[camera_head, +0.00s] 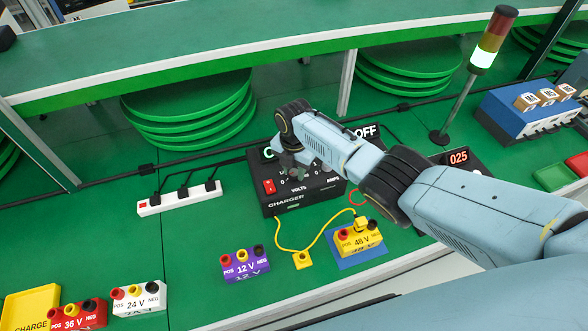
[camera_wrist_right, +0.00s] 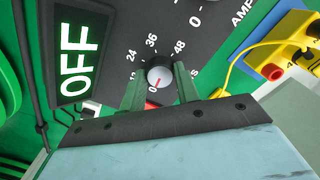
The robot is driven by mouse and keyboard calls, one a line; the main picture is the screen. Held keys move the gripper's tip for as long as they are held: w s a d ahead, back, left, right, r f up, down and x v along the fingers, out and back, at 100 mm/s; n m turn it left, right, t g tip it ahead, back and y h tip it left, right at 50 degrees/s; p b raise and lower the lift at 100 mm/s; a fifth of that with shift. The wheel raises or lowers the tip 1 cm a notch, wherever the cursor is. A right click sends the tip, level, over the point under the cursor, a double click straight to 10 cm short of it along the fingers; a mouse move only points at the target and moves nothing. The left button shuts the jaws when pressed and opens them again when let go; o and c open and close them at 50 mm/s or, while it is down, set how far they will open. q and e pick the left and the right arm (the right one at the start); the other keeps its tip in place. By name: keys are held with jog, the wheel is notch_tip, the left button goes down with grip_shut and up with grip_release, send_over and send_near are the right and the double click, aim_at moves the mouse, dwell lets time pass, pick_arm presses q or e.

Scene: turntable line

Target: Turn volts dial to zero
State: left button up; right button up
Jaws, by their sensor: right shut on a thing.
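The black charger box (camera_head: 272,205) stands on the green bench in the head view, with VOLTS and AMPS lettering on its panel. In the right wrist view, the volts dial (camera_wrist_right: 160,77) is a grey-white round knob ringed by figures including 12, 36 and 48. A red mark on the knob points toward the bottom of that picture; the figure there is hard to read. My right gripper (camera_head: 291,166) is over the panel, its green fingers on either side of the knob and shut on it. My arm hides the dial in the head view. My left gripper is not in view.
A lit OFF sign (camera_wrist_right: 78,52) stands beside the panel. A yellow cable joins a 48 V block (camera_head: 359,238) on a blue pad. A purple 12 V block (camera_head: 245,265) and a white power strip (camera_head: 180,199) are nearby. A signal tower (camera_head: 484,58) stands behind right.

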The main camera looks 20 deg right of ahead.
aim_at(294, 172)
jog(key=shift+n, duration=0.5)
jog(key=o, duration=1)
jog(key=shift+c, duration=0.2)
jog(key=shift+r, duration=0.55)
notch_tip(294, 172, up, 12)
jog(key=p, duration=0.2)
jog(key=shift+r, duration=0.2)
